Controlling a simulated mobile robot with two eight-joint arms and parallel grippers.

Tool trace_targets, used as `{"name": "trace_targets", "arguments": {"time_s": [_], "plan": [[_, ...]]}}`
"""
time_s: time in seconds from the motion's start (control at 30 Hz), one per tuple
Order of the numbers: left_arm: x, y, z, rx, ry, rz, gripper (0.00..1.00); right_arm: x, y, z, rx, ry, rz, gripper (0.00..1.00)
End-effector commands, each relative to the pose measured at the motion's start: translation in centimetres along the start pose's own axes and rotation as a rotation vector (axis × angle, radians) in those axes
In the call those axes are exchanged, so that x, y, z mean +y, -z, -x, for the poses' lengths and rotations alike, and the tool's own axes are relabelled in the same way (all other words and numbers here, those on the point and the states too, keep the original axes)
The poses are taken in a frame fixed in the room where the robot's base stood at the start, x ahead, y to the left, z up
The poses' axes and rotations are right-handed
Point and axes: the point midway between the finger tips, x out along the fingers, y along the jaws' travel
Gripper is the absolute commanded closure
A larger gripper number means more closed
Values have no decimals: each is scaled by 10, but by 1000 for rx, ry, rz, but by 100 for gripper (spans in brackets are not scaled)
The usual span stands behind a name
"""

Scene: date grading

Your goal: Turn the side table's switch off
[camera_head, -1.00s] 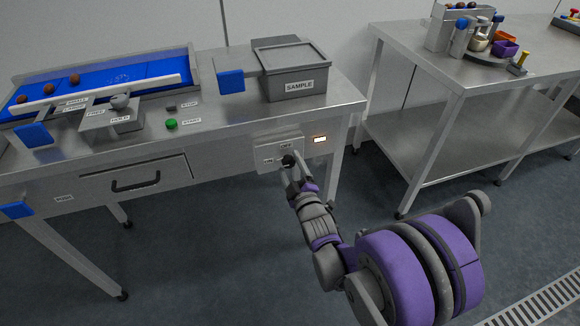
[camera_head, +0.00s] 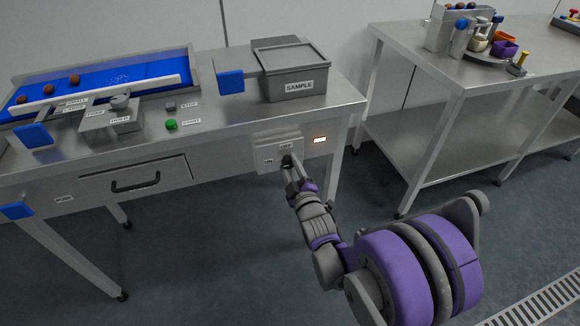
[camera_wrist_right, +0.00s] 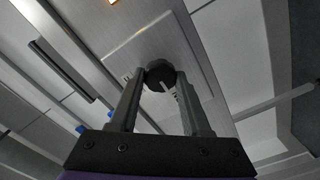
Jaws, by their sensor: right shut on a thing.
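The switch plate (camera_head: 279,153) is on the front of the side table, with an ON label on its left and an OFF label at its top. Its dark round knob (camera_head: 287,160) shows in the middle, partly covered by my right gripper (camera_head: 290,165). In the right wrist view, the knob (camera_wrist_right: 159,70) sits between the fingertips of my right gripper (camera_wrist_right: 161,80), which is shut on it. A pale pointer mark shows on the knob; which label it points at is unclear. My left gripper is not in view.
A small lit indicator (camera_head: 320,140) is right of the plate. The drawer handle (camera_head: 135,183) is to the left. The SAMPLE box (camera_head: 292,87) and blue conveyor (camera_head: 100,80) stand on top. Another steel table (camera_head: 440,75) is at right, with open floor between.

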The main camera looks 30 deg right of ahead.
Motion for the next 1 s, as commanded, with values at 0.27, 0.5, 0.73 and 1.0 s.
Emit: {"name": "trace_targets", "arguments": {"time_s": [0.27, 0.5, 0.73, 1.0], "plan": [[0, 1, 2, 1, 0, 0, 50, 0, 0, 0, 0, 0, -119, 100], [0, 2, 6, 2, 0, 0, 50, 1, 0, 0, 0, 0, -322, 100], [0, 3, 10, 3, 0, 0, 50, 1, 0, 0, 0, 0, -541, 100], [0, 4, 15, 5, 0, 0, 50, 2, 0, 0, 0, 0, -798, 100]]}}
